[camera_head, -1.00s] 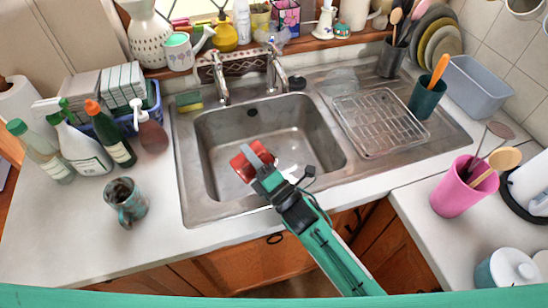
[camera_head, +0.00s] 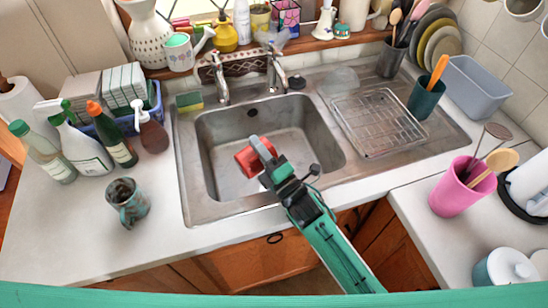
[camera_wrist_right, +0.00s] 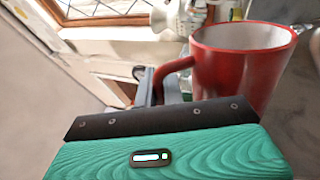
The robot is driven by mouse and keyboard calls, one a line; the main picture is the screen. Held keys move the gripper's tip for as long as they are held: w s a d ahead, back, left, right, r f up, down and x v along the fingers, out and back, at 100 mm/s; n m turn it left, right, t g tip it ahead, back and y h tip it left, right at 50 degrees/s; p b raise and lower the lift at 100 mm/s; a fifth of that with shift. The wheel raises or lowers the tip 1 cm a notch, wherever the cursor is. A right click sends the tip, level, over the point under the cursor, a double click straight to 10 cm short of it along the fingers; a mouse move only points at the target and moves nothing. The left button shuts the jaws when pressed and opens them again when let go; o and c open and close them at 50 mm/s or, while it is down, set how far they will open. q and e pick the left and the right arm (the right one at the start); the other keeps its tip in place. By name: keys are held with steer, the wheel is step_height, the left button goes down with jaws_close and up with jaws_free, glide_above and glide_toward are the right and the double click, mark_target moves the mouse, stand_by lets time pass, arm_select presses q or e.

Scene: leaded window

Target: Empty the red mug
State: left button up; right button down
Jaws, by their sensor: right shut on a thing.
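The red mug (camera_head: 246,162) is over the basin of the steel sink (camera_head: 222,185), held by my right gripper (camera_head: 264,158). In the right wrist view the mug (camera_wrist_right: 240,65) fills the upper right. Its handle is on the left, between the dark fingers of the gripper (camera_wrist_right: 160,85). The fingers are shut on the handle. The pale inner wall shows below the rim, but the bottom of the mug is hidden, so I cannot tell what is inside. The mug's exact tilt is unclear in the head view. My left gripper is out of view.
The tap (camera_head: 274,70) stands behind the basin. A drying rack (camera_head: 378,122) lies on the drainboard to the right. A teal patterned mug (camera_head: 128,202) and several bottles (camera_head: 80,150) stand on the left counter. A pink utensil pot (camera_head: 452,190) is at right.

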steer(key=shift+w+d+r+m+t+h+p, duration=0.3)
steer(key=shift+w+d+m+t, duration=0.1)
steer(key=shift+m, duration=0.4)
steer(key=shift+w+d+r+m+t+h+p, duration=0.2)
steer(key=shift+w+d+r+m+t, duration=0.15)
steer(key=shift+m, duration=0.45)
